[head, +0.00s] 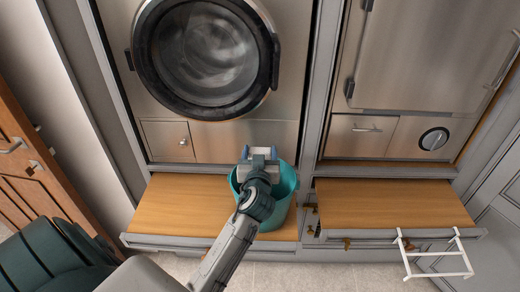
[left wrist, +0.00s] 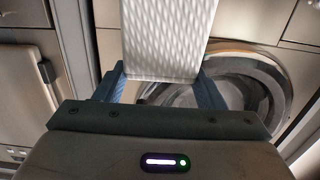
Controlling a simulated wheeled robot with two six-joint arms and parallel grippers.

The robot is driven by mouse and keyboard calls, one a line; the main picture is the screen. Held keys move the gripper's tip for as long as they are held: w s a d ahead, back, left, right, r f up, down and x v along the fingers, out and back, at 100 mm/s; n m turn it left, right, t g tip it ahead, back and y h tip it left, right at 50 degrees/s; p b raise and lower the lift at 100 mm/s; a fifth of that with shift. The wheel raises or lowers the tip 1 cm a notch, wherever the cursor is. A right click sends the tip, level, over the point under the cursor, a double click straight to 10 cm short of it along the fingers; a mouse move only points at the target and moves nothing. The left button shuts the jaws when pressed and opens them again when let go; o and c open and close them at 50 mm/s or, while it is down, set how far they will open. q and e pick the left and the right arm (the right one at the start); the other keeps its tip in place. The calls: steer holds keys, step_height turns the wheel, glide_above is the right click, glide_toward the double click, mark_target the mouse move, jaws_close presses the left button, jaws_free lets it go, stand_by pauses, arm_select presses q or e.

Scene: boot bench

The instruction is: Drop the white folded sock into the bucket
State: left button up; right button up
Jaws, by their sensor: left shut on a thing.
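The teal bucket (head: 284,205) stands on the wooden bench in the head view, partly covered by my left arm. My left gripper (head: 260,153) is over the bucket's far side. In the left wrist view, the white folded sock (left wrist: 168,38), with a textured surface, is held between the two blue fingers of the left gripper (left wrist: 168,88). The sock cannot be made out clearly in the head view. The inside of the bucket is mostly hidden by my arm. My right gripper is not in view.
A front-loading washer (head: 205,55) stands behind the bench. The left bench top (head: 185,205) is clear beside the bucket. A second bench section (head: 390,203) to the right is bare, with a white rack (head: 437,255) at its front. Steel cabinets (head: 430,55) rise behind it.

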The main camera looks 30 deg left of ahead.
arm_select(q)
step_height(320, 180, down, 5)
steer(key=b, duration=0.2)
steer(key=shift+b, duration=0.35)
steer(key=o, duration=1)
steer(key=shift+w+a, duration=0.1)
steer(key=shift+w, duration=0.05)
steer(key=shift+o, duration=0.2)
steer(key=shift+s+d+f, duration=0.15)
steer(key=shift+s+d, duration=0.2)
steer(key=shift+s, duration=0.15)
steer(key=b+v, duration=0.3)
steer(key=v, duration=0.5)
steer(key=shift+s+d, duration=0.25)
steer(key=shift+s+d+r, duration=0.2)
steer(key=shift+s, duration=0.3)
